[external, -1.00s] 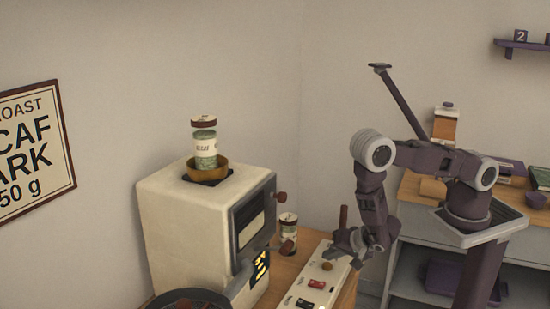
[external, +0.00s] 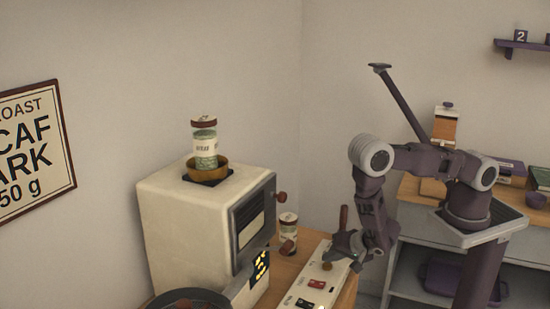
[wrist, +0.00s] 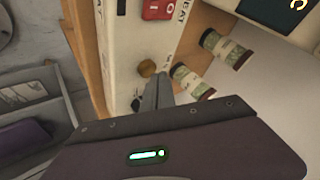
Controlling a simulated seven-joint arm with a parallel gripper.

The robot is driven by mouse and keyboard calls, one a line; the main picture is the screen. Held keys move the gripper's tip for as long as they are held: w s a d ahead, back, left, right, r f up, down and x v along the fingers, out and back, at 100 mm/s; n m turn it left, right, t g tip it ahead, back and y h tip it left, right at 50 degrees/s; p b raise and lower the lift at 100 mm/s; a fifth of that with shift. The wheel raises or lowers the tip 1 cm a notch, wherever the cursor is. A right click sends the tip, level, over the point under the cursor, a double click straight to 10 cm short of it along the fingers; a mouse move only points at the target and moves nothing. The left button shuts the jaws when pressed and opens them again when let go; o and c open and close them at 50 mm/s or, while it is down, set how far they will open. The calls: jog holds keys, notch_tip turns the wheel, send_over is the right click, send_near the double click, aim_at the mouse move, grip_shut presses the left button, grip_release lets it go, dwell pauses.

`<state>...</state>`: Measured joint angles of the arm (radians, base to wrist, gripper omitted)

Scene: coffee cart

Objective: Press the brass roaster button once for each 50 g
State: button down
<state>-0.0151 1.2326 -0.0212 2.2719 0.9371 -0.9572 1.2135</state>
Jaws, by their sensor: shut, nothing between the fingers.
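The brass button (external: 327,266) is a small round knob on the white control panel (external: 312,285) beside the roaster (external: 190,225). In the wrist view the brass button (wrist: 147,68) shows just beyond the tips of my gripper (wrist: 157,80). My gripper (external: 336,254) is shut and empty, close over the panel by the button; I cannot tell whether it touches. The roaster's lit yellow display (external: 261,266) is too small to read surely. A wall sign (external: 28,152) ends in "50 g", but its left part is cut off.
A decaf canister (external: 205,149) stands upside down in the roaster's brass funnel (external: 192,171). A red switch (wrist: 157,9) sits farther along the panel. A shelf unit (external: 420,262) stands behind my arm.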

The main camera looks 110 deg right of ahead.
aim_at(330, 267)
jog(key=shift+f, duration=0.5)
dwell(0.5)
jog(key=shift+r, duration=0.9)
jog(key=shift+r, duration=2.55)
dwell(0.5)
notch_tip(330, 267, up, 4)
jog(key=shift+f, duration=0.15)
